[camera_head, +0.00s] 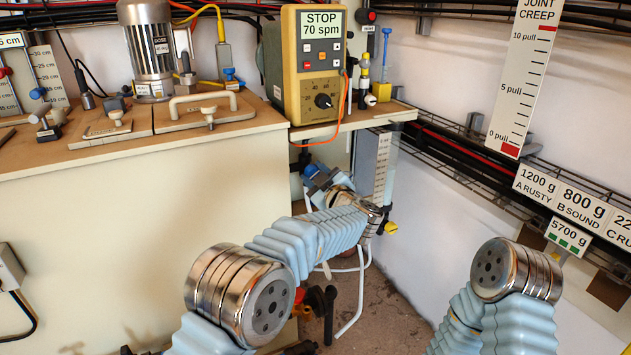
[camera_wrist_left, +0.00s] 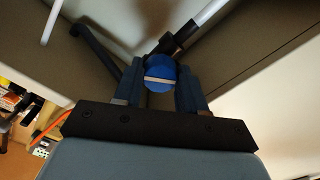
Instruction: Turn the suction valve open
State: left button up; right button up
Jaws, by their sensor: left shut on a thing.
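The suction valve's knob shows in the left wrist view as a round blue knob (camera_wrist_left: 161,77) with a pale line across its face. It sits on dark pipe fittings joined to a pale tube (camera_wrist_left: 203,22). My left gripper (camera_head: 324,182) reaches below the bench's right end in the head view. In the left wrist view its two dark fingers are on either side of the blue knob, shut on it. In the head view the gripper and arm largely hide the knob. My right arm shows at the lower right, but its gripper is out of view.
The cream bench (camera_head: 130,200) stands left of the left gripper. A yellow pump controller (camera_head: 315,65) reading "STOP 70 spm" stands above it, with an orange cable. White tubes (camera_head: 352,315) hang below the gripper. A wall rack with weight labels (camera_head: 575,206) runs along the right.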

pick_arm(q)
jog(key=shift+f+n+b, duration=0.15)
jog(key=shift+n+b, duration=3.25)
jog(key=shift+n, duration=2.1)
jog(key=o, duration=1.1)
jog(key=shift+c, duration=0.2)
jog(key=v, duration=1.4)
jog(key=shift+d, duration=0.1)
